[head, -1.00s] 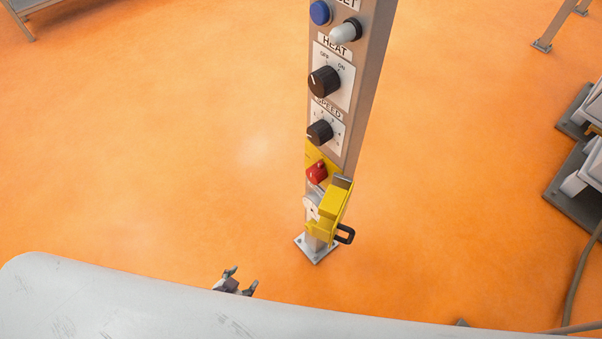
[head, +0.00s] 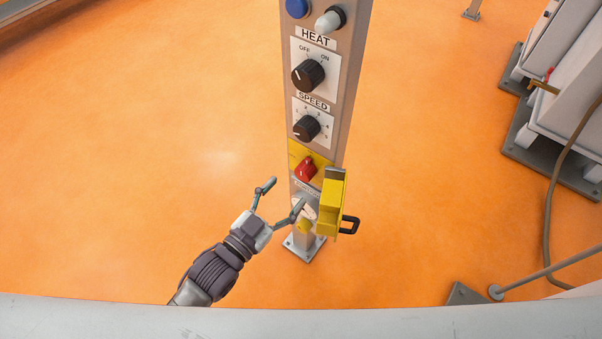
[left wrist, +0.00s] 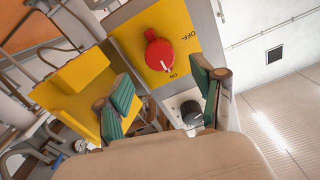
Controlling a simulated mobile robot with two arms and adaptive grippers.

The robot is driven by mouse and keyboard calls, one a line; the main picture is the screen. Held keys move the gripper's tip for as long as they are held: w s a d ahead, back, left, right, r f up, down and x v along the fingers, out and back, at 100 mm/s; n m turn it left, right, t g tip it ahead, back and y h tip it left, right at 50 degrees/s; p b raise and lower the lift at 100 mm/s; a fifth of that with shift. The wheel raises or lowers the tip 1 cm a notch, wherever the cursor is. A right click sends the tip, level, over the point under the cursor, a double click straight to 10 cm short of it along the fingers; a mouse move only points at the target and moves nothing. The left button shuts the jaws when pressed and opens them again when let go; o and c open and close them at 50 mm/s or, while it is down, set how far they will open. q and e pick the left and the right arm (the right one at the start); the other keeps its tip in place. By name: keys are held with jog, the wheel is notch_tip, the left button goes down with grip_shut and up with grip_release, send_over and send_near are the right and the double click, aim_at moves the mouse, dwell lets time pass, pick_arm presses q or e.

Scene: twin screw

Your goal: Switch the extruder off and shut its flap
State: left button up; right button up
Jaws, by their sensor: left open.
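The red rotary switch (head: 306,168) sits on a yellow plate low on the grey column. In the left wrist view the red switch (left wrist: 160,52) has its white mark toward the ON label. The yellow flap (head: 333,205), with a black handle, stands open at the right of the column; it is at the left in the wrist view (left wrist: 62,95). My left gripper (head: 286,194) is open and empty, just left of and below the switch. In the wrist view its green-padded fingers (left wrist: 163,90) stand apart below the switch. My right gripper is not in view.
Above the switch are the SPEED knob (head: 306,128), HEAT knob (head: 307,75), white lamp (head: 330,19) and blue button (head: 297,7). Grey machinery (head: 560,110) and a cable stand at the right. The orange floor (head: 150,160) left of the column is clear.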

aim_at(301, 176)
pick_arm(q)
jog(key=x, duration=0.5)
jog(key=shift+w+d, duration=0.4)
jog(key=shift+w, duration=0.1)
jog(key=shift+w+d, duration=0.1)
jog(key=shift+w, duration=0.05)
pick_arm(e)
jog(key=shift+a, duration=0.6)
pick_arm(q)
jog(key=c, duration=1.1)
jog(key=shift+c, duration=0.2)
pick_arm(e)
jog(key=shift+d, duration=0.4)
